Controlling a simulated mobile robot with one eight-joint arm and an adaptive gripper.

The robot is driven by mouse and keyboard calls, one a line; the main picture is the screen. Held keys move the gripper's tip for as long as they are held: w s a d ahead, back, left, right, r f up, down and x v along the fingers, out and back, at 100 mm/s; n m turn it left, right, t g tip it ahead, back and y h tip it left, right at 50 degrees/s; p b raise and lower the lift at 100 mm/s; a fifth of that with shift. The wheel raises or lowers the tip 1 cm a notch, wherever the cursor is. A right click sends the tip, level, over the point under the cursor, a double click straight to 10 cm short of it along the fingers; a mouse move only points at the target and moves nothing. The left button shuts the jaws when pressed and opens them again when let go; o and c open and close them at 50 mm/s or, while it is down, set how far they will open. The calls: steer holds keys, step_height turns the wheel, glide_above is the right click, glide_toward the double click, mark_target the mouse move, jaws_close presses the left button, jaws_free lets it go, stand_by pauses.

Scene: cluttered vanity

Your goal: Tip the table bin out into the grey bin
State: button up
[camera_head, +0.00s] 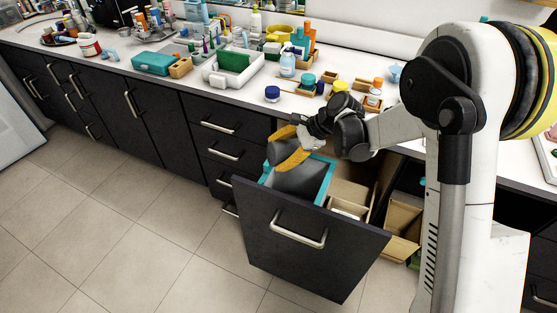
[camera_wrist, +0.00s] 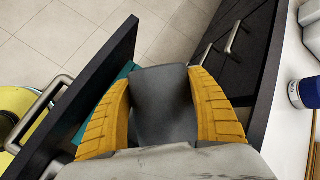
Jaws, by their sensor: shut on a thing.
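The table bin (camera_wrist: 162,105) is a small dark grey tub, held between the two orange fingers of my gripper (camera_wrist: 165,110). In the head view my gripper (camera_head: 293,155) is above the open drawer, and the table bin (camera_head: 280,150) looks tilted in it. Below it, inside the drawer, is the grey bin (camera_head: 300,181), dark grey with a teal rim; part of the rim (camera_wrist: 118,78) shows in the wrist view. The fingers and the table bin hide part of the grey bin's opening. The contents of both bins cannot be made out.
The drawer front (camera_head: 305,238) stands pulled out into the room. Cardboard boxes (camera_head: 402,222) sit right of the grey bin. The countertop (camera_head: 255,97) behind is cluttered with jars, bottles and a green-and-white tray (camera_head: 234,66). The tiled floor (camera_head: 120,210) at left is clear.

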steer(key=y, duration=0.1)
steer(key=d+g+y, duration=0.1)
steer(key=shift+w+m+y, duration=0.3)
steer(key=shift+m+y, duration=0.1)
steer(key=y, duration=0.1)
steer(key=g+y, duration=0.1)
steer(key=y, duration=0.1)
steer(key=shift+w+d+r+m, duration=0.1)
steer(key=shift+d+m, duration=0.2)
steer(key=shift+m, duration=0.1)
steer(key=shift+a+f, duration=0.1)
steer(key=shift+f, duration=2.3)
steer(key=shift+o, duration=1)
steer(key=shift+c, duration=0.9)
